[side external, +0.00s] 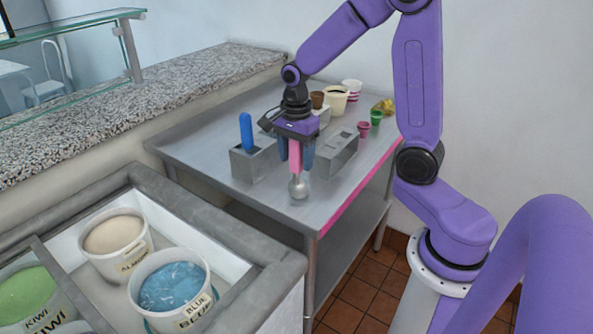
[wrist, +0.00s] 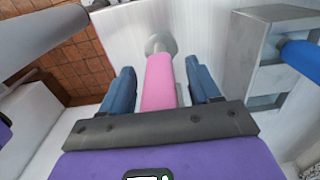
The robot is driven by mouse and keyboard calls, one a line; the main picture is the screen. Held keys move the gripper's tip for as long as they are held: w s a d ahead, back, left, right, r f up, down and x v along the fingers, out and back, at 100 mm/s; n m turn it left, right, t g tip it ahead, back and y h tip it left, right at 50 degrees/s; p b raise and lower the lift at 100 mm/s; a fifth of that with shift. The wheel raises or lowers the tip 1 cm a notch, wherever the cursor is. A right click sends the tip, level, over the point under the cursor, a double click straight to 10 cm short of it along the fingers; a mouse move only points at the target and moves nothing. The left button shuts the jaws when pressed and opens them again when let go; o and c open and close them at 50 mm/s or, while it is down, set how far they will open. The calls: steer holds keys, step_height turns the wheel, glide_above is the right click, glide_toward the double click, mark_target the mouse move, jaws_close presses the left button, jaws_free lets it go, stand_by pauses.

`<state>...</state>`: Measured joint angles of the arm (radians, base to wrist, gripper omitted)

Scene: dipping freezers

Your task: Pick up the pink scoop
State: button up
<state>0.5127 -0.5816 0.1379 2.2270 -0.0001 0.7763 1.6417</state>
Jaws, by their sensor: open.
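The pink scoop (side external: 295,158) has a pink handle and a round metal head. In the side external view it is handle up and head down over the front of the metal table; whether the head touches the tabletop I cannot tell. It also shows in the wrist view (wrist: 158,84), its metal head at the far end. My gripper (side external: 296,164) is above it, with its blue fingers apart on either side of the handle. In the wrist view, my gripper (wrist: 160,72) shows a gap between each finger and the handle.
A metal holder with a blue-handled scoop (side external: 246,132) stands to the left, and another metal holder (side external: 338,155) to the right. Cups (side external: 335,98) stand at the back. A freezer with almond (side external: 118,238), blue (side external: 172,288) and kiwi (side external: 27,297) tubs is in front.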

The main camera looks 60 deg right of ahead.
jaws_close()
stand_by(0.3)
steer(key=shift+r, duration=0.6)
steer(key=s+a+r, duration=0.1)
steer(key=s+r, duration=1)
steer(key=s, duration=0.3)
steer(key=shift+a+r, duration=0.35)
